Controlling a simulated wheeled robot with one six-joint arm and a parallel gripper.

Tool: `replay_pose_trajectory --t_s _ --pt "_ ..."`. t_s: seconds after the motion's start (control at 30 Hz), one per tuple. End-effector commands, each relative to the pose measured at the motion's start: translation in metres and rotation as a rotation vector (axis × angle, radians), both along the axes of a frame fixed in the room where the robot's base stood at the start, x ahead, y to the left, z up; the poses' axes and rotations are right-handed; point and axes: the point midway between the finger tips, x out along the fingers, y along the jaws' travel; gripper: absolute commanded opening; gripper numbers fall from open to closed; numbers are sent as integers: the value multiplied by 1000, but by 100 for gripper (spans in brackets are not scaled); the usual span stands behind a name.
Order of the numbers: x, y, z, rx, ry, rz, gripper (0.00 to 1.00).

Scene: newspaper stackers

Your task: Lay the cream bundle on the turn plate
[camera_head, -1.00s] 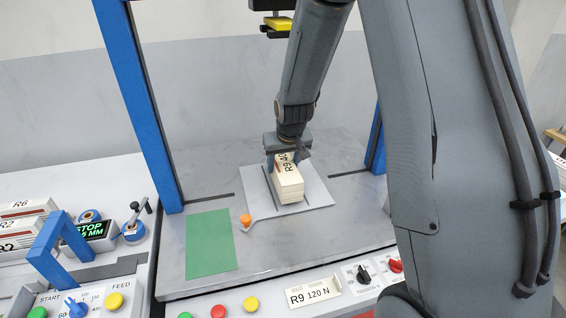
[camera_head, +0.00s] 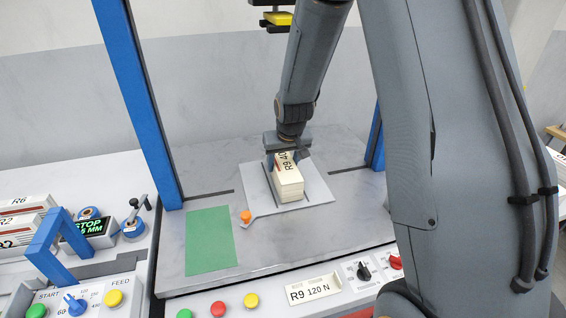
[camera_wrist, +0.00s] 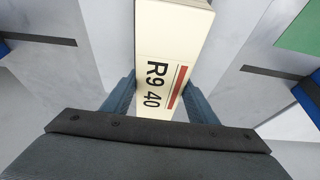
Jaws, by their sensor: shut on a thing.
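The cream bundle (camera_head: 288,183), labelled R9 40 with a red stripe, is on or just above the light grey turn plate (camera_head: 318,189); I cannot tell whether it touches. My gripper (camera_head: 285,160) is shut on the bundle's far end from above. In the wrist view the bundle (camera_wrist: 172,50) runs between the two blue-grey fingers of my gripper (camera_wrist: 160,98), and its label faces the camera.
A green mat (camera_head: 210,241) lies left of the plate on the grey table. Blue posts (camera_head: 140,105) stand at both sides. Buttons and a sign reading R9 120 N (camera_head: 313,289) line the front. Labelled bundles (camera_head: 22,228) and a blue frame stand at left.

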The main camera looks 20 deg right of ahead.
Motion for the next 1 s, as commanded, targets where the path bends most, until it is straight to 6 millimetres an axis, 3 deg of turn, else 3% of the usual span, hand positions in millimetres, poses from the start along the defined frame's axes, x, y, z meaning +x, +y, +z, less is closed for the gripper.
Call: replay_pose_trajectory --t_s 0.17,0.2,0.3,0.67,1.0 --pt "1 0 -2 0 -4 0 0" --pt "1 0 -1 0 -4 0 58" --pt "1 0 -2 0 -3 0 75" --pt "-2 0 -1 0 2 0 75" --pt "-15 0 36 0 -3 0 75"
